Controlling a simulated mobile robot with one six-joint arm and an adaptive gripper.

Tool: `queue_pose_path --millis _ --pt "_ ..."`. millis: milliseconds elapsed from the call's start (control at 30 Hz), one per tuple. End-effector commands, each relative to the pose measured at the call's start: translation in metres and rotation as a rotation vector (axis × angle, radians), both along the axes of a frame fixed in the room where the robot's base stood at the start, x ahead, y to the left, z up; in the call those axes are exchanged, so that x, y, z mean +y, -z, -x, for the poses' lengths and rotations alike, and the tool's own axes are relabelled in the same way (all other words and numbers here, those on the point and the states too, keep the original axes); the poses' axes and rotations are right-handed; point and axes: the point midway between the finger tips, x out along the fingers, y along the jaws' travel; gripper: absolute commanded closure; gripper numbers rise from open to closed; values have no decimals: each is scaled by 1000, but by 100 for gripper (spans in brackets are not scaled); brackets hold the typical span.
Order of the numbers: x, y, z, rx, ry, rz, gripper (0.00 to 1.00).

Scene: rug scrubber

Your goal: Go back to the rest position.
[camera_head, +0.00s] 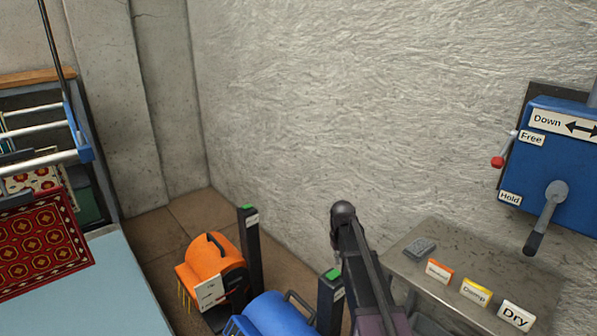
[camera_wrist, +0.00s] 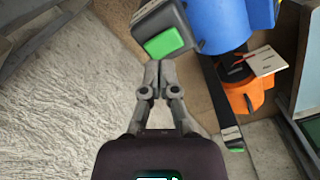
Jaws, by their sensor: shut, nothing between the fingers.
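My gripper (camera_wrist: 157,68) shows in the wrist view with its two grey fingers together and nothing between them. Its fingertips appear just below a dark post with a green top (camera_wrist: 165,43); I cannot tell whether they touch it. In the head view my dark arm rises from the bottom, right of the blue machine (camera_head: 268,316), in front of the wall. The fingers cannot be made out there.
An orange machine (camera_head: 207,263) stands beside another green-topped post (camera_head: 250,250). A metal table (camera_head: 420,262) at right carries a grey block (camera_head: 420,248) and Dry (camera_head: 516,316) and Damp (camera_head: 475,292) signs. A blue lever box (camera_head: 560,160) hangs above. A patterned rug (camera_head: 42,245) is at left.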

Motion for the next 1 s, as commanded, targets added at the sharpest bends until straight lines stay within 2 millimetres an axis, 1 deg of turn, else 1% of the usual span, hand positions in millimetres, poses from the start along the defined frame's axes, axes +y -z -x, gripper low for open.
queue_pose_path --millis 33,167,300,400,500,833,867,900,1000 --pt "1 0 19 0 6 0 100" --pt "2 0 59 0 26 0 100" --pt "3 0 109 0 54 0 100" --pt "4 0 140 0 72 0 100" --pt "5 0 162 0 86 0 100" --pt "6 0 223 0 122 0 100" --pt "6 -1 227 0 124 0 100" --pt "6 -10 220 0 124 0 100" --pt "6 -20 219 0 123 0 100"
